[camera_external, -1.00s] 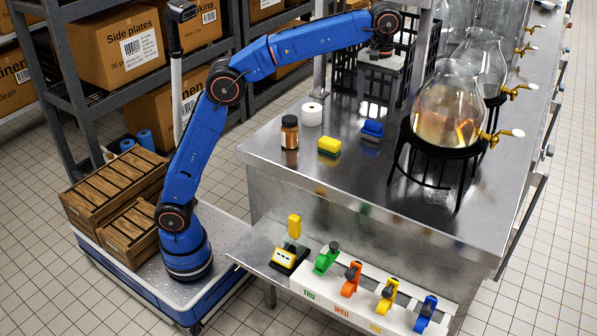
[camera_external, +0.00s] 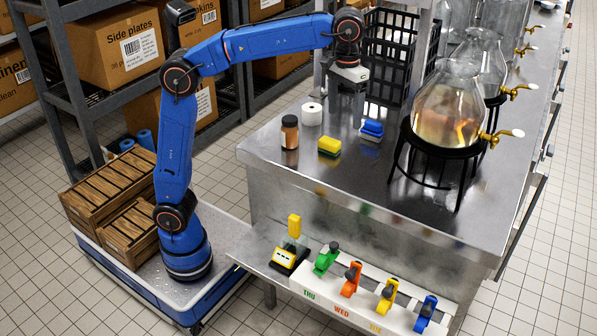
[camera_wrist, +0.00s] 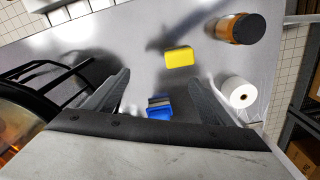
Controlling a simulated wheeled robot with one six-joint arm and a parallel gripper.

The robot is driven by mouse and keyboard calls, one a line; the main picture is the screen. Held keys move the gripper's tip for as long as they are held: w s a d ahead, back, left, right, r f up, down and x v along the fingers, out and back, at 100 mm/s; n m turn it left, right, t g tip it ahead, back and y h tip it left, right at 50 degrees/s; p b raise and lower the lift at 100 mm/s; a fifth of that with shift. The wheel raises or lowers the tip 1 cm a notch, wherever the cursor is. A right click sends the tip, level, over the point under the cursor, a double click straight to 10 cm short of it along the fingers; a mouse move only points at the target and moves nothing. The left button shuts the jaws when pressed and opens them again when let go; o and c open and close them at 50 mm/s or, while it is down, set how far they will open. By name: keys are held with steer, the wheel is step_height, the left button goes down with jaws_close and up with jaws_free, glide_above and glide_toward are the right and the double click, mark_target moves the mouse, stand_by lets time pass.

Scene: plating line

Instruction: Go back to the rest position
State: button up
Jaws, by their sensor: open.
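My blue arm reaches from its wheeled base over the steel counter (camera_external: 290,190). My gripper (camera_external: 350,108) hangs pointing down above the back part of the counter, near the black crates. In the wrist view my gripper (camera_wrist: 158,98) is open, its two dark fingers wide apart with nothing held.
A yellow sponge (camera_external: 329,146), an amber jar (camera_external: 290,132) and a white roll (camera_external: 312,114) stand on the counter. A glass dispenser (camera_external: 447,105) on a black stand is right of the gripper. Black crates (camera_external: 392,50) stand behind.

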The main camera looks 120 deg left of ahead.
steer(key=s+d+f+m, duration=0.4)
steer(key=s+d, duration=0.4)
steer(key=d, duration=0.2)
steer(key=s+d+f+m, duration=0.35)
steer(key=s+d, duration=0.35)
steer(key=d, duration=0.3)
steer(key=s+d+f+m+t, duration=0.2)
steer(key=s+d+f+m, duration=0.1)
steer(key=s+f, duration=0.5)
steer(key=s+d+f+m+t, duration=0.2)
steer(key=s+f, duration=0.6)
steer(key=f, duration=0.6)
steer(key=shift+s+d+f+m, duration=0.2)
steer(key=shift+s+d+m, duration=0.2)
steer(key=shift+d+m, duration=0.35)
